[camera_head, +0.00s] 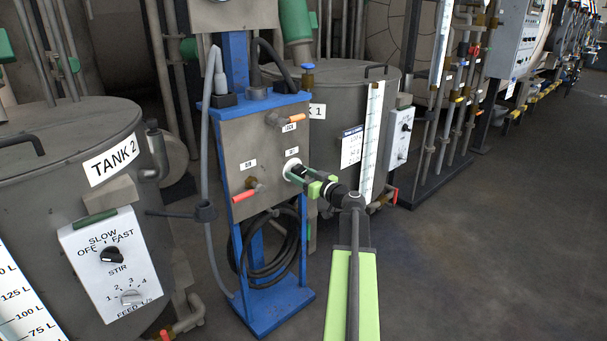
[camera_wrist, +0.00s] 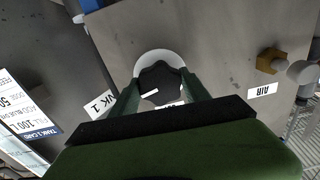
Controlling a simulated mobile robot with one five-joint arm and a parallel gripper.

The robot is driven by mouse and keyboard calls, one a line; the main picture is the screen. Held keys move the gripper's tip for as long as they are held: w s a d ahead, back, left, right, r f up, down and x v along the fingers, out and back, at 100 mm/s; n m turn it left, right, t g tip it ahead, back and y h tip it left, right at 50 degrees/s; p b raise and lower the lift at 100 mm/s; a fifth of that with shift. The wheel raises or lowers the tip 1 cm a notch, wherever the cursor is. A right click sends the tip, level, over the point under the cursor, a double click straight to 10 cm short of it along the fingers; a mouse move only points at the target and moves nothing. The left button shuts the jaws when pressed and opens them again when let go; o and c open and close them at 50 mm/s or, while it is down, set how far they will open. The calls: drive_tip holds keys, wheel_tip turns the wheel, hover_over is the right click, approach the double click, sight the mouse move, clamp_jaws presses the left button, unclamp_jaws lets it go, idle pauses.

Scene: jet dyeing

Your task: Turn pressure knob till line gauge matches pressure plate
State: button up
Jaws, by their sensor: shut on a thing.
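The black pressure knob (camera_wrist: 160,82), with a white pointer line, sits on a white round dial plate on the grey panel (camera_head: 238,148) of a blue-framed stand. My gripper (camera_wrist: 158,92) has one green finger on each side of the knob and is shut on it. In the head view my gripper (camera_head: 292,171) reaches the panel's right side, over the white dial plate (camera_head: 290,165), and hides most of the knob. I cannot make out a pressure plate.
An orange-handled valve (camera_head: 287,119) is above the knob and a red-handled valve (camera_head: 245,194) is lower left. A grey hose (camera_head: 206,150) hangs along the stand's left side. Tank 2 (camera_head: 60,165) stands left, another tank (camera_head: 335,95) behind. The floor (camera_head: 480,240) at right is clear.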

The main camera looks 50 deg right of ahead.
drive_tip(key=shift+o, duration=1.1)
drive_tip(key=shift+d+r, duration=0.1)
drive_tip(key=shift+d, duration=0.6)
drive_tip(key=shift+a, duration=0.5)
drive_tip(key=shift+c, duration=1.4)
drive_tip(key=shift+a+m, duration=0.1)
drive_tip(key=shift+m, duration=0.4)
drive_tip(key=m, duration=0.5)
drive_tip(key=shift+a+m, duration=0.1)
drive_tip(key=shift+m, duration=0.3)
drive_tip(key=m, duration=0.4)
drive_tip(key=shift+m, duration=0.4)
drive_tip(key=shift+a, duration=0.1)
drive_tip(key=o, duration=1.4)
